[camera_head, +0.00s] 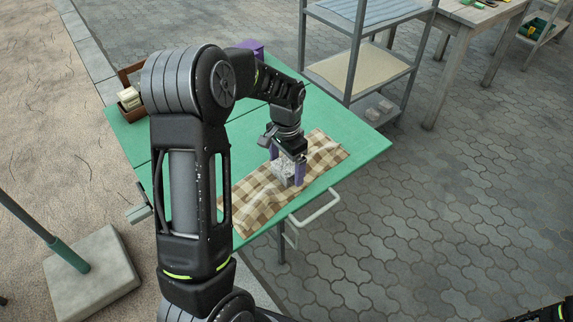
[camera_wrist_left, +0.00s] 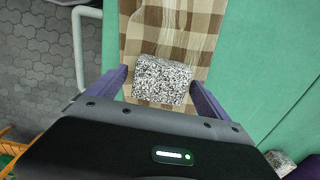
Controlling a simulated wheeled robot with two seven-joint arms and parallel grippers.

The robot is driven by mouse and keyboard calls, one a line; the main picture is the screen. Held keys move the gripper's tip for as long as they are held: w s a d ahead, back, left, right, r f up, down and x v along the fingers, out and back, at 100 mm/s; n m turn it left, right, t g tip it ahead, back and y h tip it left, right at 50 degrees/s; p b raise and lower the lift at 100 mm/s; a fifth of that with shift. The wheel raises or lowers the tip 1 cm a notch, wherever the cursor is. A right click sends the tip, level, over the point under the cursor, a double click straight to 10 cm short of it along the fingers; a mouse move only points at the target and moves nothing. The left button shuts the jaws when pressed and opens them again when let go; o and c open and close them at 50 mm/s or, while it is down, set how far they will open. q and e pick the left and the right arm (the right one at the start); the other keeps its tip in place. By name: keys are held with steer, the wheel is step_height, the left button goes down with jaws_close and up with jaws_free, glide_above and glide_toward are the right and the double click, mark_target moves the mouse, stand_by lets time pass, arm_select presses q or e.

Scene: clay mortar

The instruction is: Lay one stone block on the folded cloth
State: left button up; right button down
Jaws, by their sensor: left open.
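A speckled grey stone block (camera_head: 284,178) rests on the brown-and-cream checked cloth (camera_head: 252,202), which lies on the green table. In the left wrist view the block (camera_wrist_left: 162,80) sits on the checked cloth (camera_wrist_left: 199,22), between my two purple fingers. My left gripper (camera_head: 287,168) is low over the cloth, with its fingers open on both sides of the block. The left wrist view shows a narrow gap beside the block at each finger of the gripper (camera_wrist_left: 160,77). Another speckled grey piece (camera_wrist_left: 280,160) shows at the lower right of that view. My right gripper is not in view.
The green table (camera_head: 358,145) has bare top right of the cloth. A brown box with cream pieces (camera_head: 129,98) and a purple object (camera_head: 250,46) are at its far side. A shelf rack (camera_head: 355,68) stands behind it. A white rail (camera_head: 318,208) juts from the front edge.

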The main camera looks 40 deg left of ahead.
mark_target(287, 166)
arm_select(q)
steer(key=shift+r+p, duration=0.4)
steer(key=shift+r, duration=0.15)
step_height(287, 166, up, 12)
stand_by(0.8)
